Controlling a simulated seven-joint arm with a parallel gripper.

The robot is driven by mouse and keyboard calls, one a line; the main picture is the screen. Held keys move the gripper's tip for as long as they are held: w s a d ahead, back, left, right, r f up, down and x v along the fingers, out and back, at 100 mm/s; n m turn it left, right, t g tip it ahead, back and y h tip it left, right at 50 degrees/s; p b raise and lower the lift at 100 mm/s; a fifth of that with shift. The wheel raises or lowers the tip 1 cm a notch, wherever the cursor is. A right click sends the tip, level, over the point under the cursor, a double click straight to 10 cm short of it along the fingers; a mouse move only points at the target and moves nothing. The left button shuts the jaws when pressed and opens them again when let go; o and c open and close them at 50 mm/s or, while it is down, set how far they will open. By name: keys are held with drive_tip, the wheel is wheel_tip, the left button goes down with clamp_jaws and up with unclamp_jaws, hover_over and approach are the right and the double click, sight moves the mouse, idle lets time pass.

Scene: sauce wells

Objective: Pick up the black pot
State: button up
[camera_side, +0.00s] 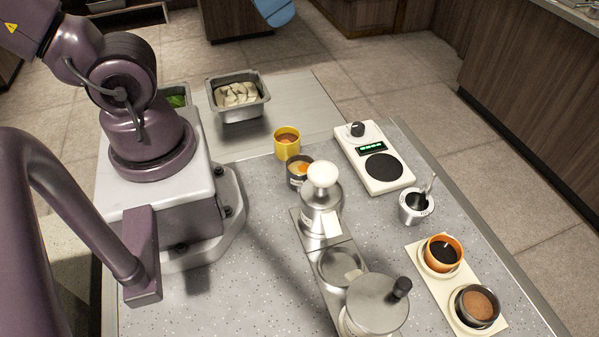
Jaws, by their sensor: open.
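Two dark pots could be the black pot. One dark pot (297,182), with yellowish contents, stands upright on the speckled counter beside a yellow pot (287,150). The other dark pot (464,314), with brown contents, sits in the front well of a cream holder (414,249). An orange pot (429,260) sits in that holder's rear well. One purple finger of my gripper (141,256), ending in a flat pad, shows large at the lower left. It is apart from both dark pots, with nothing seen against the pad. The other finger is not clearly seen.
A white-knobbed metal vessel (320,208) stands close in front of the first dark pot. A lidded metal pot (376,309) stands at front centre. A scale (386,182) and a small metal cup (408,214) are to the right. The front left counter is clear.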

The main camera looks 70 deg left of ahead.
drive_tip(key=o, duration=0.7)
drive_tip(key=m+g, duration=0.6)
drive_tip(key=m, duration=1)
hover_over(301, 173)
drive_tip(key=d, duration=0.2)
wheel_tip(301, 173, down, 22)
drive_tip(key=shift+s+f, duration=0.2)
drive_tip(key=shift+f, duration=3.05)
drive_tip(key=shift+s+f, duration=0.2)
drive_tip(key=shift+f, duration=3)
